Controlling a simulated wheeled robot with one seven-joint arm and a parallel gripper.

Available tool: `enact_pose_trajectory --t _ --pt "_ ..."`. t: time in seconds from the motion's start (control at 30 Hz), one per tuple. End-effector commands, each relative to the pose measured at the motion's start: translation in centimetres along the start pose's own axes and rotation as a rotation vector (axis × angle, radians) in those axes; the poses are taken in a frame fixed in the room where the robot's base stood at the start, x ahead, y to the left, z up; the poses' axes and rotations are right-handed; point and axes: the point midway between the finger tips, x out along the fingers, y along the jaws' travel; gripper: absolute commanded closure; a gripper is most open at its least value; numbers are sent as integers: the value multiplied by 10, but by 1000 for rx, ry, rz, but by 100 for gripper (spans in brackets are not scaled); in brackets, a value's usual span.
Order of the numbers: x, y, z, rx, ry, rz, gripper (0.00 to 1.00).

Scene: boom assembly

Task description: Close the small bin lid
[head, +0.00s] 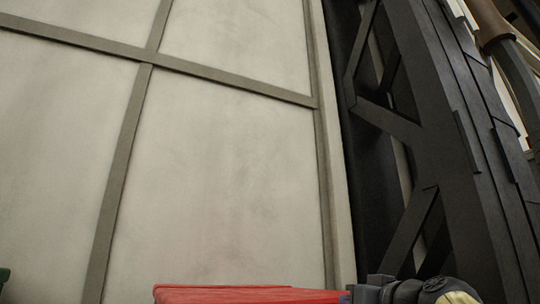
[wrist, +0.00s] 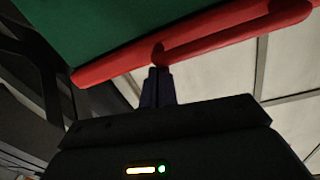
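In the wrist view, a red lid edge (wrist: 110,68) with a long slot-like handle (wrist: 235,32) runs across the top, bordering a dark green surface (wrist: 110,25) of the bin. My gripper (wrist: 158,68) points up at this red edge. Its two dark fingers lie side by side with no clear gap, and their tips meet or overlap the red edge near the handle's left end. I cannot tell whether they touch it. The rest of the bin is hidden.
A pale panelled wall (head: 220,150) with grey strips fills most of the head view. A dark metal frame (head: 425,130) stands on the right. A sliver of green (head: 4,275) shows at the lower left edge. The floor is not in the head view.

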Motion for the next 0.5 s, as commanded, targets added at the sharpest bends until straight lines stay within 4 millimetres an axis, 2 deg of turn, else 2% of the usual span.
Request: enact_pose_trajectory --t 0.03,0.13,0.27,0.5 --pt "8 6 27 5 -63 -4 100" --pt "8 6 25 4 -61 -4 100" --pt "8 6 16 4 -55 -2 100" --pt "5 4 -17 2 -28 0 100"
